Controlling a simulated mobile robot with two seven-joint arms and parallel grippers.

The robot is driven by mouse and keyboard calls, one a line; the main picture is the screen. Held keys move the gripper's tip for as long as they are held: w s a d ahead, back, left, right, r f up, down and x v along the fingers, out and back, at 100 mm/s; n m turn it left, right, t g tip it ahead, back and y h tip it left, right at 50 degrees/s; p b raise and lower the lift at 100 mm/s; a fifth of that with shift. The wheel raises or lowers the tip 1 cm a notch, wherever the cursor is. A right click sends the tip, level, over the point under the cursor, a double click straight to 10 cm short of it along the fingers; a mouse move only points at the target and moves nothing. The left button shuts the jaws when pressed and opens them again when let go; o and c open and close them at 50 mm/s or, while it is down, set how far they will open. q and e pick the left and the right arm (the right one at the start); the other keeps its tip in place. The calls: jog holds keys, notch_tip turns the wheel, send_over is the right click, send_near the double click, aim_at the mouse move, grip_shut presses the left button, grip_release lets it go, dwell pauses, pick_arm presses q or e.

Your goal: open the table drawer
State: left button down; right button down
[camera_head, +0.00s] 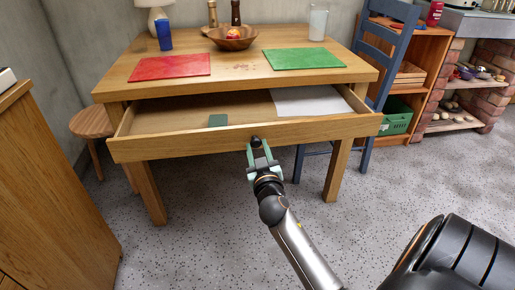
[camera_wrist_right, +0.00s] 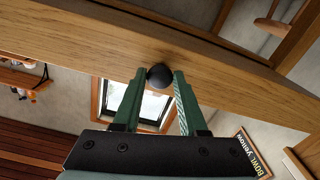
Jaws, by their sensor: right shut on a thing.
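The wooden table (camera_head: 180,84) has its wide drawer (camera_head: 200,141) pulled well out. A small dark green item (camera_head: 218,120) and a pale sheet (camera_head: 308,101) lie inside the drawer. My right gripper (camera_head: 260,153) is at the middle of the drawer front, shut on the round dark knob (camera_head: 256,141). In the right wrist view its two green fingers (camera_wrist_right: 160,84) sit on either side of the black knob (camera_wrist_right: 159,76), below the wooden drawer front (camera_wrist_right: 100,40). My left gripper is not in view.
A red mat (camera_head: 170,67), a green mat (camera_head: 304,58) and a fruit bowl (camera_head: 232,42) are on the tabletop. A blue chair (camera_head: 387,50) stands at the right, a round stool (camera_head: 92,122) at the left. A wooden cabinet (camera_head: 50,190) fills the left foreground. Speckled floor in front is clear.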

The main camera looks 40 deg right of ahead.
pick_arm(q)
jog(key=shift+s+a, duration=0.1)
pick_arm(e)
jog(key=shift+s+a, duration=0.1)
jog(key=shift+s, duration=0.05)
jog(key=shift+c, duration=2.2)
grip_release()
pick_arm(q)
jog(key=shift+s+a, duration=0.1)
